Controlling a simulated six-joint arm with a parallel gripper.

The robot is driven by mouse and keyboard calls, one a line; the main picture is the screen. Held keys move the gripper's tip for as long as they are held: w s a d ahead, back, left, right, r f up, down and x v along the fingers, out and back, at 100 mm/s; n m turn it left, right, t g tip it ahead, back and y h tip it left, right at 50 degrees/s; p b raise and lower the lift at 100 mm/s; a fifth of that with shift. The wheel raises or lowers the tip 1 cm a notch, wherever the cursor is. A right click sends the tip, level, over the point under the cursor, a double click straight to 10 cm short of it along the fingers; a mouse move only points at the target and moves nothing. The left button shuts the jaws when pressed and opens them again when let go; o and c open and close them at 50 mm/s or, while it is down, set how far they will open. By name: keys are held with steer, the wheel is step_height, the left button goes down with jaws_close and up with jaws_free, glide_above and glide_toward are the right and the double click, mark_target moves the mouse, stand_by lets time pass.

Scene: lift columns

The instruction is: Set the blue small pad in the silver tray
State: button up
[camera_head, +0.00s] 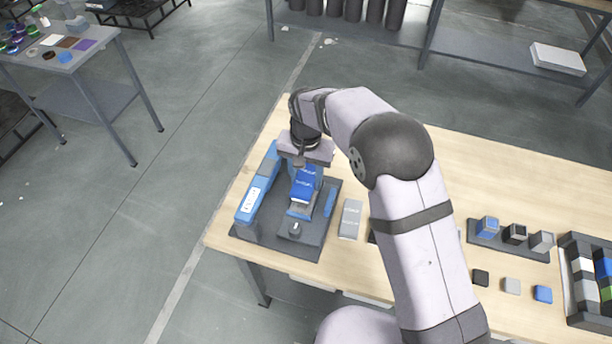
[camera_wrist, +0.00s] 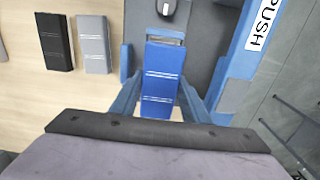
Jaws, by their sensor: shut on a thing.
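My gripper (camera_wrist: 160,104) is shut on a blue block (camera_wrist: 163,75) with white lines on its face. The block also shows below my gripper in the head view (camera_head: 303,186), over a dark fixture plate. A small blue pad (camera_head: 542,294) lies on the table at the right, well away from my gripper. A silver, box-like holder (camera_head: 541,241) stands at the right end of a dark base; I cannot tell surely whether it is the silver tray. The wrist view shows neither the small pad nor this holder.
The dark fixture plate (camera_head: 256,244) carries a blue bar marked PUSH (camera_wrist: 244,55). Silver (camera_wrist: 94,44) and black (camera_wrist: 56,41) blocks lie beside it. Black (camera_head: 481,278) and silver (camera_head: 511,286) pads sit near the blue pad. A dark crate (camera_head: 590,322) stands far right.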

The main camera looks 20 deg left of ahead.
steer(key=shift+f+b, duration=1)
steer(key=shift+f, duration=0.8)
steer(key=shift+f, duration=0.45)
stand_by(0.7)
steer(key=shift+r, duration=0.15)
steer(key=shift+r+p, duration=1.85)
steer(key=shift+r, duration=0.55)
steer(key=shift+d, duration=0.1)
steer(key=s+d+r, duration=0.1)
steer(key=s+d, duration=0.2)
steer(key=d, duration=2.8)
steer(key=shift+d+b, duration=0.2)
steer(key=shift+b, duration=0.25)
